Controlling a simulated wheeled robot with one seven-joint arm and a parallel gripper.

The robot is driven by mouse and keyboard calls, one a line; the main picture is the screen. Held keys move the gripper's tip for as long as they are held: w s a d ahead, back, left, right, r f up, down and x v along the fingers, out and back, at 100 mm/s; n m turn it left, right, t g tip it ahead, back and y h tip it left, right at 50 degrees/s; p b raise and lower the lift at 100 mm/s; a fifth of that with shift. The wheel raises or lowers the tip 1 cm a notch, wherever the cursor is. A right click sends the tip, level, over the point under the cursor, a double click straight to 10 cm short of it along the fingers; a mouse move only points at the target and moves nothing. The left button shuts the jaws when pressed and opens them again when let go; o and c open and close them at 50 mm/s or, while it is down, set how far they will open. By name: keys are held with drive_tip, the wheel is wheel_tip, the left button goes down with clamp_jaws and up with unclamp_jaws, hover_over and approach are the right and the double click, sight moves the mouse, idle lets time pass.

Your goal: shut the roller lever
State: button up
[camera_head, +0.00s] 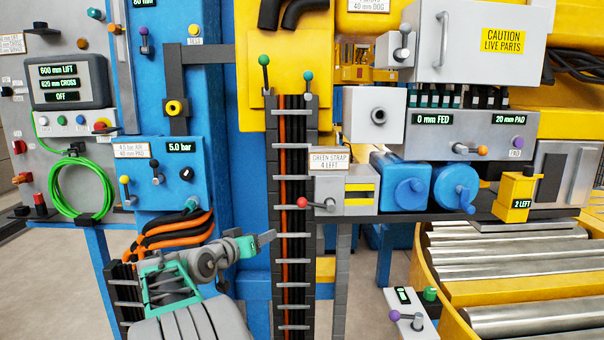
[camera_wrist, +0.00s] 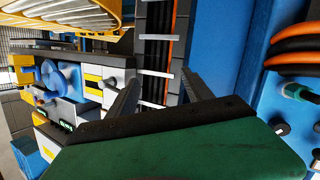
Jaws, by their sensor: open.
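No label that I can read names the roller lever, so I cannot tell which lever it is. A red-knobbed lever (camera_head: 303,203) sticks out to the left from a grey unit with a yellow-and-black front (camera_head: 360,194). A green-knobbed lever (camera_head: 264,61) and a teal-knobbed lever (camera_head: 308,77) stand higher, at the top of the cable duct. My gripper (camera_head: 270,238) is open and empty, left of and below the red knob and apart from it. In the wrist view its two fingers (camera_wrist: 160,90) spread in front of the duct, with nothing between them.
The vertical cable duct (camera_head: 292,220) stands beside my gripper. Blue motors (camera_head: 404,187) sit right of the grey unit. Orange and black hoses (camera_head: 172,238) bulge behind my arm. A roller conveyor (camera_head: 480,255) fills the lower right, and a small lever box (camera_head: 408,312) stands before it.

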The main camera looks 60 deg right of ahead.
sight(300, 205)
drive_tip(key=s+d+r+g, duration=0.1)
drive_tip(key=s+d+r, duration=0.1)
drive_tip(key=s+d+r+m+g+h+p, duration=0.1)
drive_tip(key=s+d+r, duration=0.1)
drive_tip(key=s+d+r+m+g+h, duration=0.1)
drive_tip(key=s+d+r, duration=0.1)
drive_tip(key=shift+s+d+r, duration=0.1)
drive_tip(key=shift+r, duration=0.3)
drive_tip(key=d, duration=0.2)
drive_tip(key=d+p, duration=0.1)
drive_tip(key=d, duration=0.1)
drive_tip(key=s+d+p, duration=0.1)
drive_tip(key=d, duration=0.2)
drive_tip(key=shift+c, duration=0.5)
drive_tip(key=shift+w+a+f, duration=0.1)
drive_tip(key=shift+f, duration=0.05)
drive_tip(key=c, duration=1.2)
drive_tip(key=shift+f, duration=0.1)
